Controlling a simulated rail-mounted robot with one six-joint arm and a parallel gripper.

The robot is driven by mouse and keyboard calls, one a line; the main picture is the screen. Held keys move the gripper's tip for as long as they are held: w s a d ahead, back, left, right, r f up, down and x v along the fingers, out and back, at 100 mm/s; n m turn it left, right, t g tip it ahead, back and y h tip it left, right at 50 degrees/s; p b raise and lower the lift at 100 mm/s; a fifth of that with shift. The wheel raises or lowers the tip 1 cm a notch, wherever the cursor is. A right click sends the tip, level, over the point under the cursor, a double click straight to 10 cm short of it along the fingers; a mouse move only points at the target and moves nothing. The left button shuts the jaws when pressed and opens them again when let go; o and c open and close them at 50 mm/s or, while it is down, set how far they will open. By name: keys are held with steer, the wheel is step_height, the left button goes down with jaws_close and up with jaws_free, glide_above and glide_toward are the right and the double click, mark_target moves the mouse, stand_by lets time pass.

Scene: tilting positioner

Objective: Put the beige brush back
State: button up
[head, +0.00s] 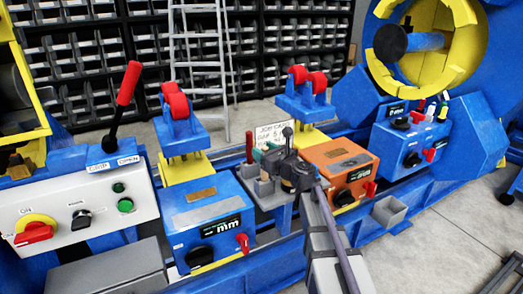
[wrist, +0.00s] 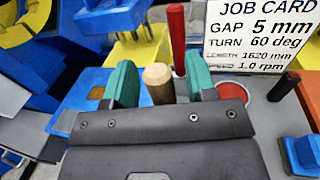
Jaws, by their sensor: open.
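The beige brush shows in the wrist view as a rounded, light wooden end (wrist: 158,84) between the two teal fingers of my gripper (wrist: 161,80). A narrow gap shows on each side of it, so the fingers are open around it, apart from it in this view. Its lower part is hidden behind the dark gripper body, so I cannot tell what it stands in. In the head view my gripper (head: 266,153) is over the small grey bench between the blue and orange boxes.
A red upright handle (wrist: 177,38) stands just beyond the fingers. A red-topped round tin (wrist: 232,91) and the job card (wrist: 262,35) are to the right. The blue box (head: 205,220) and orange box (head: 338,165) flank the bench.

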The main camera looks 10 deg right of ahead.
steer(key=v, duration=1.1)
steer(key=s+a+f+n+g, duration=0.8)
steer(key=a+f+n+g, duration=0.15)
steer(key=n, duration=0.75)
steer(key=s+d+f+n+g+h, duration=0.5)
steer(key=s+f+n+g+h, duration=0.25)
steer(key=s+n, duration=0.5)
step_height(320, 180, up, 28)
steer(key=w+n+t+p, duration=0.1)
steer(key=w+p, duration=0.1)
steer(key=p, duration=2.6)
steer(key=shift+a+r+h+p, duration=0.2)
steer(key=shift+h+p, duration=0.1)
steer(key=shift+h, duration=0.05)
